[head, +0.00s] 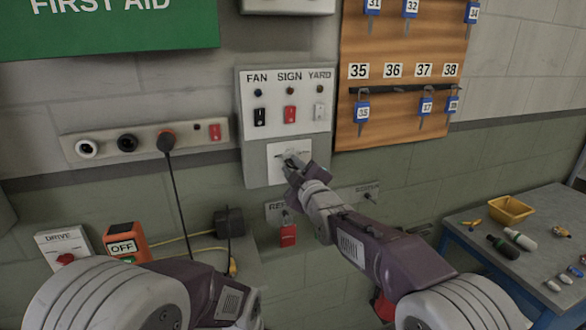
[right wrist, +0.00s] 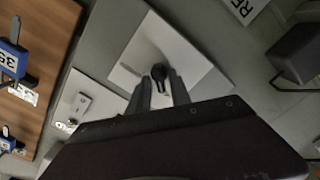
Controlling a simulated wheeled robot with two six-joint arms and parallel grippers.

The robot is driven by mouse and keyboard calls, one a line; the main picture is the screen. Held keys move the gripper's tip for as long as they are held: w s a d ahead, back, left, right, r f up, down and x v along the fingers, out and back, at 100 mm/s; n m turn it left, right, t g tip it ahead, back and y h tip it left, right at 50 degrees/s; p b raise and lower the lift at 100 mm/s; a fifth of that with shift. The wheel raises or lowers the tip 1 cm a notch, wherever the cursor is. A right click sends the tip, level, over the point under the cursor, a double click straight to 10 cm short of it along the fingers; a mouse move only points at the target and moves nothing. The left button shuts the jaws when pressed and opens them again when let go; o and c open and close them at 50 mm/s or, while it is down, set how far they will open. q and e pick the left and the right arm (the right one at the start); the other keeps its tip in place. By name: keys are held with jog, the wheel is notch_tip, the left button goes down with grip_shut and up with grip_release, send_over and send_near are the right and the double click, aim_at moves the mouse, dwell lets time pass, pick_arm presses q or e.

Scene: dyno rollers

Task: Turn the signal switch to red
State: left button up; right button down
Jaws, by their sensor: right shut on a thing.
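The signal switch looks to be the small black knob (right wrist: 158,71) on a white square plate (head: 275,174), low on the grey wall panel under the FAN, SIGN and YARD switches. The plate also shows in the right wrist view (right wrist: 190,50), with faint marks too small to read. My right gripper (head: 289,160) is at the plate. In the right wrist view its two fingers (right wrist: 160,84) are closed on the knob from both sides. In the head view the gripper hides the knob. My left arm shows at the bottom, but its gripper is out of view.
The upper panel (head: 272,77) has a black, a red and a white switch. A key board (head: 400,100) hangs to its right. Sockets (head: 127,143) with a plugged cable are on the left. A tag (head: 288,235) hangs below. A bench (head: 480,240) with a yellow bin stands right.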

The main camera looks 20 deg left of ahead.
jog(key=c, duration=1.5)
grip_release()
jog(key=shift+s, duration=0.1)
jog(key=shift+s+d+f, duration=0.1)
jog(key=shift+s+d, duration=0.1)
jog(key=shift+s, duration=0.05)
jog(key=b+v, duration=0.2)
jog(key=v, duration=0.6)
jog(key=shift+s+d+b, duration=0.1)
jog(key=shift+b, duration=0.25)
